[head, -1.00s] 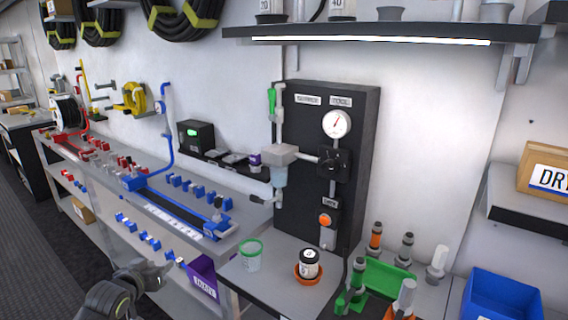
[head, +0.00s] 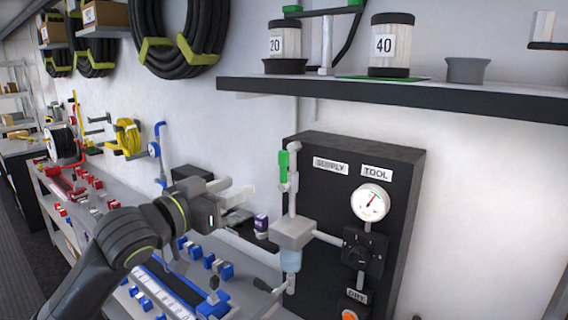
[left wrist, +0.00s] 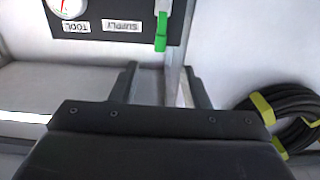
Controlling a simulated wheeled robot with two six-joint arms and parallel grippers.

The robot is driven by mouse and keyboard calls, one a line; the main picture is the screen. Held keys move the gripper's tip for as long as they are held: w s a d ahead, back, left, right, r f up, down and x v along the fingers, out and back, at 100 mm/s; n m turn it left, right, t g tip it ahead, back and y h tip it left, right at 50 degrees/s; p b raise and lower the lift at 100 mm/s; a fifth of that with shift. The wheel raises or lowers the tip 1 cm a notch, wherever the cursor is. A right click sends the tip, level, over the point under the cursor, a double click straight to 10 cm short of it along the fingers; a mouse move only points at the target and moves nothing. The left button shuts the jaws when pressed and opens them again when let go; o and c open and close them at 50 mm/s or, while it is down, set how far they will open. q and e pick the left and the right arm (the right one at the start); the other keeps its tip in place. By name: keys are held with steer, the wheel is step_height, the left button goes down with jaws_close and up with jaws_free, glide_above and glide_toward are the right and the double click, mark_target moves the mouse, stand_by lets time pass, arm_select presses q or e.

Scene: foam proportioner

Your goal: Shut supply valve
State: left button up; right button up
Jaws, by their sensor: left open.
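The supply valve's green handle (head: 283,166) stands upright along the grey vertical pipe at the left edge of the black panel (head: 335,148), left of the SUPPLY label (head: 331,166). My left gripper (head: 243,195) is open and empty, to the left of the handle and a little lower in the head view, pointing at the panel. A gap shows between fingertips and handle. In the left wrist view the picture is upside down; the green handle (left wrist: 161,32) shows beyond my open fingers (left wrist: 163,80), roughly between them. My right gripper is out of view.
A shelf (head: 400,97) with containers overhangs the panel. Coiled hoses (head: 180,35) hang at the left. The wall right of the panel is clear.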

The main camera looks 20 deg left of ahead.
arm_select(q)
steer(key=p, duration=0.2)
glide_toward(282, 167)
steer(key=p+x, duration=0.2)
steer(key=x, duration=0.7)
steer(key=shift+r, duration=0.15)
steer(key=shift+w+d, duration=0.25)
steer(key=shift+w, duration=0.35)
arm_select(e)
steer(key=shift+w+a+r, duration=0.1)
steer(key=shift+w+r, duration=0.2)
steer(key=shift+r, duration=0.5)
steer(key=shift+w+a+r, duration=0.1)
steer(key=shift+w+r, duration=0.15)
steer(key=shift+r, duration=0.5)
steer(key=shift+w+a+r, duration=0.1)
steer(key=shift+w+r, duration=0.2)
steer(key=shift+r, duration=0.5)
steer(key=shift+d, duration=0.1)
arm_select(q)
jaws_close()
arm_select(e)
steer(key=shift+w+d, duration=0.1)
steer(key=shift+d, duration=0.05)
